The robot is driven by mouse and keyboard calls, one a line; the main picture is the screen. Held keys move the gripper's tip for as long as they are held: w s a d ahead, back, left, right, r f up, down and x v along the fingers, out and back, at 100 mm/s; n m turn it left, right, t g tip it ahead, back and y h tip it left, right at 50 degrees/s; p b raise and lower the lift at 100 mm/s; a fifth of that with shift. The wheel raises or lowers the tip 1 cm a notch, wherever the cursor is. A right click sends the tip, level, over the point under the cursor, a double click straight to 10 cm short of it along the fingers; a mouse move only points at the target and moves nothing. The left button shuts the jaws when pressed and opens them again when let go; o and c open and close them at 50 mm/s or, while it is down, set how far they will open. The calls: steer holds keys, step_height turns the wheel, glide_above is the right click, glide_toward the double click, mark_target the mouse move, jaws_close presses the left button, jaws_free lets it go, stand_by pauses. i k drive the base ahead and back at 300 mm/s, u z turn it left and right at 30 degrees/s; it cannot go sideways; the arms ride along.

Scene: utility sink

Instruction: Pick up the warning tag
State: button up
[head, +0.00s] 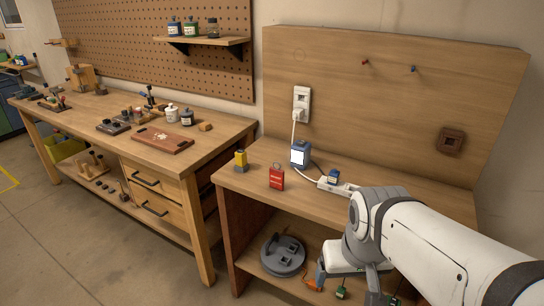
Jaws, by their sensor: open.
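A red tag-like piece with pale markings (277,178), which looks like the warning tag, stands upright near the front edge of the wooden bench top (330,206). My gripper (347,285) is in front of the bench, at lower centre, pointing down. It is below and to the right of the red tag and apart from it. Its fingers are spread, with no object visible between them that I can tell is held. My arm covers the right part of the bench top.
A yellow block-like item (240,159) stands left of the tag, and a blue-grey device (299,153) behind it. A white power strip (338,187) lies to the right, with a cable to the wall outlet (301,103). A grey round object (283,256) is on the lower shelf.

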mark_target(277, 176)
steer(key=u, duration=3.35)
steer(key=k, duration=1.25)
steer(key=z, duration=1.5)
steer(key=i, duration=1)
steer(key=z, duration=0.05)
